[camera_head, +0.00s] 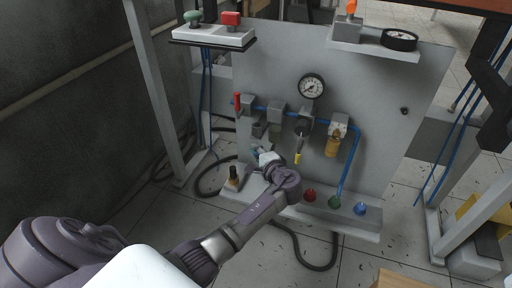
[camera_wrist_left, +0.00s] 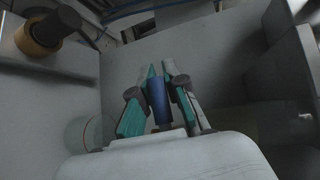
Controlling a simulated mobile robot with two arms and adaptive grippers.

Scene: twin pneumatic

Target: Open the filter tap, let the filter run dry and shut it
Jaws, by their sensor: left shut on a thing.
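My left gripper (camera_head: 264,157) reaches in low in front of the grey panel (camera_head: 380,90), just under the left filter unit (camera_head: 276,112). In the left wrist view its teal-padded fingers (camera_wrist_left: 160,78) are shut on a small dark blue cylindrical piece (camera_wrist_left: 157,98), which I take to be the filter tap. The gripper and wrist hide the tap in the head view. Whether the tap is turned open or the filter bowl holds liquid cannot be told. My right gripper is not in view.
A round gauge (camera_head: 312,86), a yellow-bowled unit (camera_head: 334,142) and a red lever (camera_head: 237,103) sit along the blue line. A black-topped fitting (camera_head: 233,176) stands left of my wrist. Red, green and blue buttons (camera_head: 335,202) line the lower ledge. Hoses lie on the floor.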

